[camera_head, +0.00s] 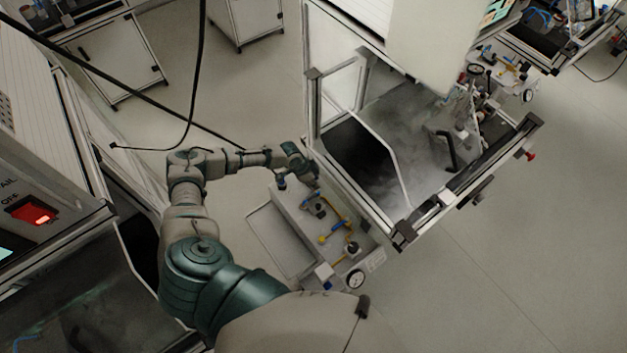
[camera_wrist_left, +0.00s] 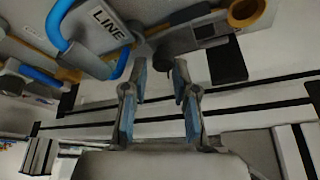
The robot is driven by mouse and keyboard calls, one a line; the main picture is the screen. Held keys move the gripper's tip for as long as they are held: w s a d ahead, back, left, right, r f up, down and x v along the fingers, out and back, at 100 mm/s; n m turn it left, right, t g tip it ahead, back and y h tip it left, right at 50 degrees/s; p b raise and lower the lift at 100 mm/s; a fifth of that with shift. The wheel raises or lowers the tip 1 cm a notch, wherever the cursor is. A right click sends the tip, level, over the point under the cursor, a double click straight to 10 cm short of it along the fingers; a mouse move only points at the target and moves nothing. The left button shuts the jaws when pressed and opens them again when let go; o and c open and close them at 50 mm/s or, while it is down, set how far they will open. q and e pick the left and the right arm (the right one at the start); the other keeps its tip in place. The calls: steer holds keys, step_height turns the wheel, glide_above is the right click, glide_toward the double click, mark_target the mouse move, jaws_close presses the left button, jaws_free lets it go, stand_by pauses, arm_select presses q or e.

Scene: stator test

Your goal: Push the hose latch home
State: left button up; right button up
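My left gripper (camera_head: 312,181) is at the near-left corner of the test bench, over the small panel with yellow and blue fittings. In the left wrist view its two blue-padded fingers (camera_wrist_left: 160,68) are apart, with nothing visibly held between them. A dark rounded part (camera_wrist_left: 172,43) lies just beyond the fingertips; I cannot tell whether it is the hose latch or whether the fingers touch it. A grey block marked LINE (camera_wrist_left: 108,34) with a blue tube (camera_wrist_left: 58,22) is at upper left. My right gripper is not in view.
A glass-sided test bench (camera_head: 400,235) stands right of the gripper. A machine with a lit red switch (camera_head: 35,212) is at left. Open floor (camera_head: 530,220) lies at right.

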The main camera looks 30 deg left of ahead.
arm_select(q)
steer(key=shift+d+f, duration=0.1)
jaws_close()
steer(key=shift+s, duration=0.1)
steer(key=shift+a+f, duration=0.1)
steer(key=shift+a, duration=0.2)
steer(key=a, duration=0.1)
steer(key=a+b, duration=0.1)
steer(key=a+f+b, duration=0.1)
steer(key=a, duration=0.1)
steer(key=shift+w, duration=0.4)
steer(key=shift+a+r, duration=0.15)
steer(key=shift+a, duration=0.05)
steer(key=shift+d+r, duration=0.15)
steer(key=shift+o, duration=1.2)
jaws_free()
steer(key=shift+d, duration=0.3)
steer(key=o, duration=0.4)
steer(key=shift+o, duration=0.2)
steer(key=shift+a+r, duration=0.1)
steer(key=shift+a, duration=0.35)
steer(key=shift+w+a, duration=0.1)
steer(key=shift+a+r, duration=0.15)
steer(key=shift+r, duration=0.15)
steer(key=v, duration=1.1)
steer(key=shift+a, duration=0.3)
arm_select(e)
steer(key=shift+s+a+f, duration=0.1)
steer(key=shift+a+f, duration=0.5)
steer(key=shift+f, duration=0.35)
